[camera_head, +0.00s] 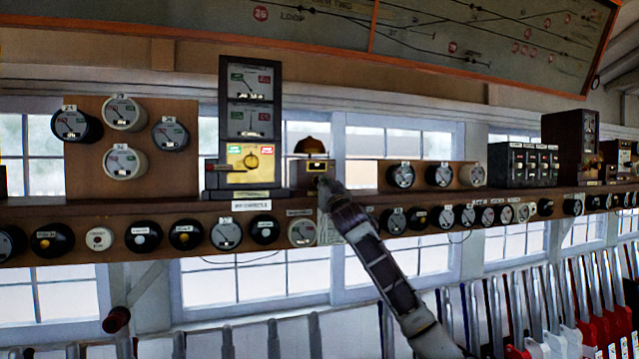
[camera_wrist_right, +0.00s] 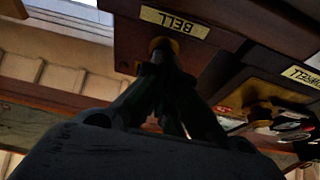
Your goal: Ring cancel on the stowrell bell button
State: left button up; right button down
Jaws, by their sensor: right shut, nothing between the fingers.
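The bell box (camera_head: 311,173) is a small dark wooden box with a brass dome on top, standing on the shelf in the head view. In the right wrist view it fills the upper part, with a label reading BELL (camera_wrist_right: 174,21) upside down. A round brass button (camera_wrist_right: 163,44) sits beside the label. My right gripper (camera_head: 323,184) is shut and empty in front of the box. In the right wrist view its fingertips (camera_wrist_right: 160,58) are at the button and cover part of it; I cannot tell whether they touch it. My left gripper is not in view.
A tall block instrument (camera_head: 250,125) with a yellow panel stands just left of the bell box. Round dials and plungers line the shelf front (camera_head: 110,206). Levers (camera_head: 585,300) stand below at the right. A track diagram (camera_head: 450,40) hangs above.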

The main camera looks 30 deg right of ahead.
jog(key=shift+w+d+p, duration=0.15)
jog(key=shift+w+p, duration=0.15)
jog(key=shift+w, duration=0.25)
dwell(0.6)
jog(key=shift+s, duration=0.6)
jog(key=shift+w, duration=0.7)
dwell(0.4)
jog(key=shift+s, duration=0.7)
jog(key=shift+w+p, duration=0.3)
jog(key=shift+w, duration=0.5)
jog(key=shift+s, duration=0.2)
jog(key=shift+s+b, duration=0.45)
jog(key=shift+s, duration=0.15)
jog(key=shift+w, duration=0.55)
dwell(0.6)
jog(key=shift+s, duration=0.55)
